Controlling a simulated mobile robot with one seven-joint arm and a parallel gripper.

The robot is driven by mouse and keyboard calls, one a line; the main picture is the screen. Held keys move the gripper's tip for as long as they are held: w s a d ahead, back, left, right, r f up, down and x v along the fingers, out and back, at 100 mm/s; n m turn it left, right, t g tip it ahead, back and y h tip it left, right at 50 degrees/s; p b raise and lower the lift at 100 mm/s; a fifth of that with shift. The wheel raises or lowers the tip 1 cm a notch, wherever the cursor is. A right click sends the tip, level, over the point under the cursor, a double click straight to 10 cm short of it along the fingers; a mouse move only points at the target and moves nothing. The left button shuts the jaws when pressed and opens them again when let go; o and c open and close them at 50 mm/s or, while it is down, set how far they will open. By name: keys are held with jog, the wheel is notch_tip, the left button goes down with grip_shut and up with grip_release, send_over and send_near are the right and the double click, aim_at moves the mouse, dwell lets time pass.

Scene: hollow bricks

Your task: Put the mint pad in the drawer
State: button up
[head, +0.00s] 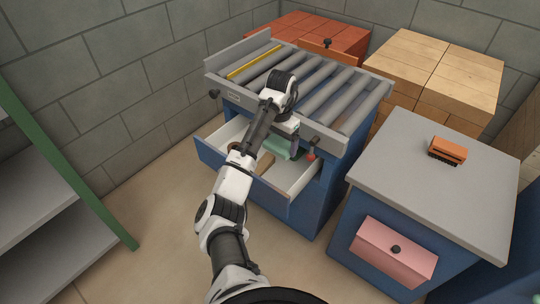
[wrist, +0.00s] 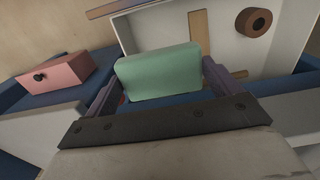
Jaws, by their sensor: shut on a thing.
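The mint pad (wrist: 158,72), a pale green rounded block, is held between the two fingers of my gripper (wrist: 160,84) in the wrist view. In the head view the pad (head: 274,148) shows partly, below my gripper (head: 290,143), which hides some of it. The open drawer (head: 212,153) has a blue front and white inside, and sticks out of the blue cabinet under the roller top. The pad appears over the drawer's opening. I cannot tell its exact height above the drawer floor. The drawer's white inside (wrist: 228,40) lies behind the pad in the wrist view.
A brown ring (wrist: 254,22) and a wooden strip (wrist: 199,32) lie in the drawer. The roller top (head: 345,95) overhangs its back. A grey-topped cabinet (head: 420,185) with a pink drawer (head: 395,252) and an orange brush-like block (head: 447,150) stands right. Shelves are left.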

notch_tip(320, 180, down, 20)
jog(key=shift+s+r+b, duration=0.15)
jog(key=shift+b, duration=0.5)
jog(key=o, duration=0.5)
jog(key=shift+c, duration=0.2)
jog(key=shift+o, duration=0.8)
notch_tip(320, 180, up, 12)
jog(key=shift+b, duration=0.4)
